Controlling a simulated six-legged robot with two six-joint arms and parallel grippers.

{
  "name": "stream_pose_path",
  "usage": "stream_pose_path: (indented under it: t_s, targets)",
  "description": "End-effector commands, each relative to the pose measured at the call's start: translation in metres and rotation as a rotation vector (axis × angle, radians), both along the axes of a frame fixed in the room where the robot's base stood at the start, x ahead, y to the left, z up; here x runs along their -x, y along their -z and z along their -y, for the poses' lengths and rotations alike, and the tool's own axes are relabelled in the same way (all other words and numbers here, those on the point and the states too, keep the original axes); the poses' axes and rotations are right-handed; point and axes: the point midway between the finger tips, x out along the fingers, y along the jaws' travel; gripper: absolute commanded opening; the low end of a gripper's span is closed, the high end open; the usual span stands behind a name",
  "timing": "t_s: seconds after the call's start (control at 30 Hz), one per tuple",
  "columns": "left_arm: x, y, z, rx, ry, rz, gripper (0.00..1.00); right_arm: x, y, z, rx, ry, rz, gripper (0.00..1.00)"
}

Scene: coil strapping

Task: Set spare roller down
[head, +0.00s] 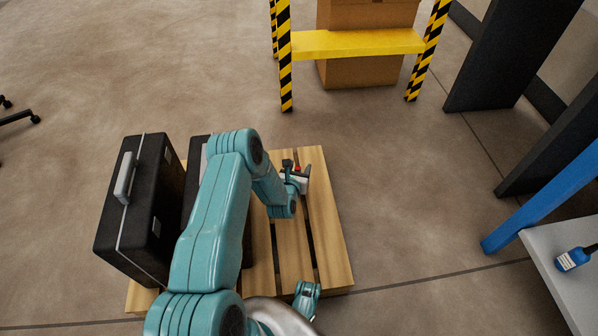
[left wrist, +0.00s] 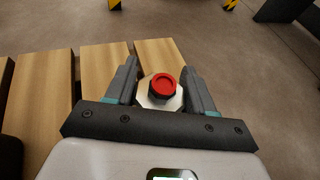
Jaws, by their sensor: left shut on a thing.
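My left gripper (head: 300,178) is shut on a small part with a round red top and a pale angular body, which I take to be the spare roller (head: 298,169). In the left wrist view the roller (left wrist: 162,86) sits between the two grey fingers of the gripper (left wrist: 161,84), its red end facing the camera. The gripper is over the right part of a wooden pallet (head: 327,225). I cannot tell whether the roller touches the slats. My right gripper is not in view.
A black case (head: 143,205) with a grey handle stands on the pallet's left side; another dark case beside it is partly hidden by my arm. Right-hand slats look bare.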

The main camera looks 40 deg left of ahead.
Motion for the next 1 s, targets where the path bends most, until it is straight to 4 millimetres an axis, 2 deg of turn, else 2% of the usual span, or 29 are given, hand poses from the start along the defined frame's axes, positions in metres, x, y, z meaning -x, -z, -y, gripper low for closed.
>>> stream_pose_path:
  t_s: [0.33,0.37,0.4,0.43,0.77,0.87,1.0]
  targets:
    - [-0.001,0.002,-0.001,-0.003,0.0,0.004,0.0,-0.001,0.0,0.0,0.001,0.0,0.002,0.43]
    - [0.0,0.003,0.0,-0.001,0.0,0.002,0.6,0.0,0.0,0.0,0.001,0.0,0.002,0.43]
    - [0.0,0.003,0.0,-0.001,0.0,0.002,0.73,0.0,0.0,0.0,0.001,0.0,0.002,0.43]
    - [0.0,0.003,0.0,-0.001,0.0,0.002,0.79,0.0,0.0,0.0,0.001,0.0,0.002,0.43]
    - [-0.001,-0.001,-0.001,-0.002,0.0,0.002,0.79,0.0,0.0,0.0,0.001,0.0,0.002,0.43]
    - [0.01,-0.008,0.005,0.001,0.0,-0.002,0.79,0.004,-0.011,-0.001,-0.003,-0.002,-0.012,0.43]
    - [0.036,-0.021,0.019,0.002,0.001,-0.003,0.79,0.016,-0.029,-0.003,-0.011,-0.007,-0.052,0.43]
